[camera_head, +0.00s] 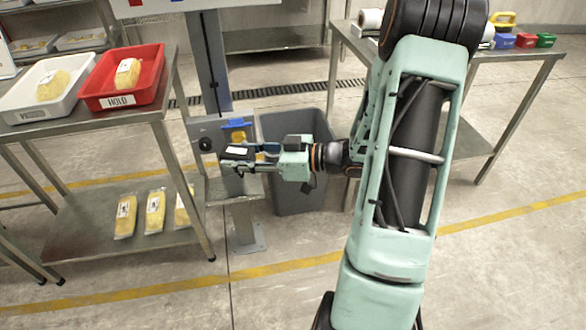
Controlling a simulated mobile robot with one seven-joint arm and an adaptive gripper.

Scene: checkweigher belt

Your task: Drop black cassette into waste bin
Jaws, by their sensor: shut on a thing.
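My gripper (252,157) reaches left from my arm at the picture's middle. It is shut on the black cassette (236,153), a small dark block with a light label on top. The gripper holds it above a small metal stand, left of the waste bin. The waste bin (296,196) is a grey open-topped bin on the floor behind and below my gripper. My gripper and wrist cover part of its opening, so its inside is only partly seen.
A small metal stand (238,190) with a post and panel is beside the bin. At left, a steel table carries a red HOLD tray (123,78) and a white tray (46,88). Another steel table (500,62) stands at right. Floor in front is clear.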

